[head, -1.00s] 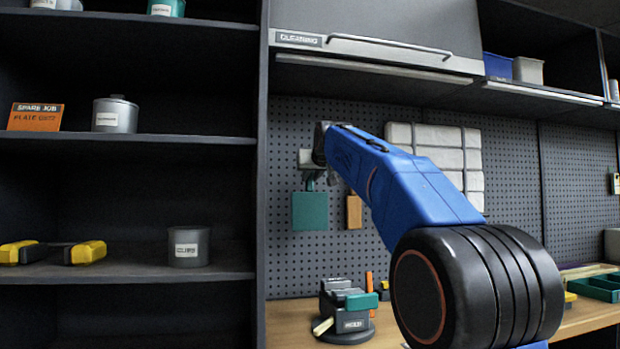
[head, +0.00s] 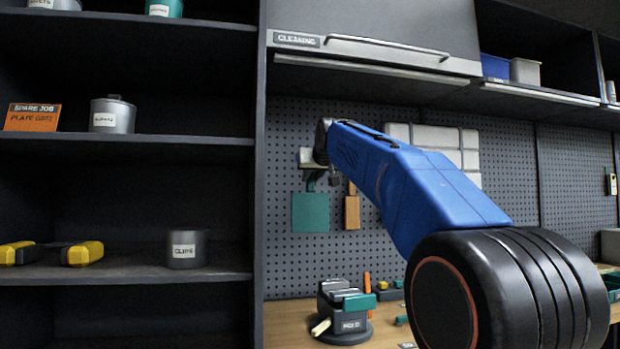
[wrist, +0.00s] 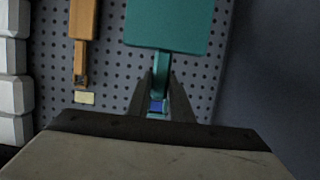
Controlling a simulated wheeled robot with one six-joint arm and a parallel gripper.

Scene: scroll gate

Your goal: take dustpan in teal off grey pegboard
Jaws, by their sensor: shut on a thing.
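The teal dustpan (head: 310,212) hangs pan-down in front of the grey pegboard (head: 400,255), just right of the dark shelf unit. Its pan (wrist: 170,22) and narrower handle also show in the wrist view. My gripper (wrist: 157,98) is shut on the dustpan's handle, with one finger on each side of it.
A wooden-handled brush (head: 352,210) hangs close to the right of the dustpan. White blocks (head: 440,145) are on the board behind my arm. A grey vise (head: 345,312) stands on the bench below. The cabinet (head: 370,35) overhangs above, and the shelf unit (head: 255,200) borders the left.

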